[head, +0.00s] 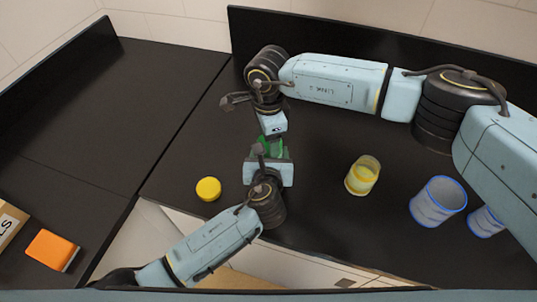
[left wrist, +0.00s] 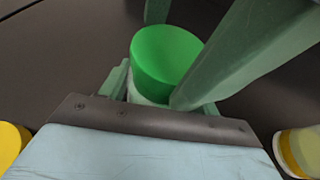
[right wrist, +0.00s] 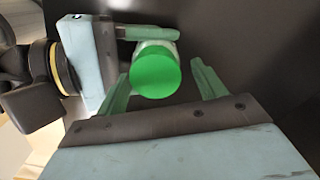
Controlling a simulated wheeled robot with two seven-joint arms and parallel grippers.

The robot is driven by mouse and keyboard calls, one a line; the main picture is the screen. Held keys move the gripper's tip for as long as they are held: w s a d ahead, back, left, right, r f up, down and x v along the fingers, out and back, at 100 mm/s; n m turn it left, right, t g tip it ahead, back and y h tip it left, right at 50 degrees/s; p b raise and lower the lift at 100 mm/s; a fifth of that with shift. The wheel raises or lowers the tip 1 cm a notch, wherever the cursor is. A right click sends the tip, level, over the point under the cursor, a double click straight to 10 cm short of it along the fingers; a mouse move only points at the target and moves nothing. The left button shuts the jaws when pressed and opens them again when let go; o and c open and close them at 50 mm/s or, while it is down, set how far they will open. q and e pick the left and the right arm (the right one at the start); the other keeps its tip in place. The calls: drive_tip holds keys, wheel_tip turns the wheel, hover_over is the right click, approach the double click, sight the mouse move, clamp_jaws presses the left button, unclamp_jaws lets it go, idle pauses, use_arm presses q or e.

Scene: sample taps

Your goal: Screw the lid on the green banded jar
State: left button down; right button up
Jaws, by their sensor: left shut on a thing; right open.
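The green lid (left wrist: 167,52) sits on top of the jar, whose pale body (left wrist: 138,97) shows just below it in the left wrist view. My left gripper (head: 268,160) is shut on the jar's body and holds it upright. The lid also shows face-on in the right wrist view (right wrist: 156,77). My right gripper (right wrist: 162,80) is open, with one finger on each side of the lid and gaps to it. In the head view the grippers mostly hide the jar. I cannot tell how tightly the lid sits, and the jar's band is hidden.
A yellow lid (head: 208,189) lies left of the grippers. A yellow banded jar (head: 362,176) and two blue-rimmed cups (head: 438,202) stand to the right. An orange block (head: 52,250) and a cardboard box (head: 10,222) are at far left. The dark table behind the yellow lid is clear.

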drive_tip(key=shift+s+a, duration=0.1)
drive_tip(key=shift+s, duration=0.2)
wheel_tip(320, 180, up, 5)
drive_tip(key=shift+f, duration=0.1)
drive_tip(key=shift+c, duration=0.2)
drive_tip(key=shift+w, duration=0.1)
drive_tip(key=shift+n, duration=0.4)
wheel_tip(320, 180, up, 3)
drive_tip(key=n, duration=0.5)
drive_tip(key=shift+n, duration=0.4)
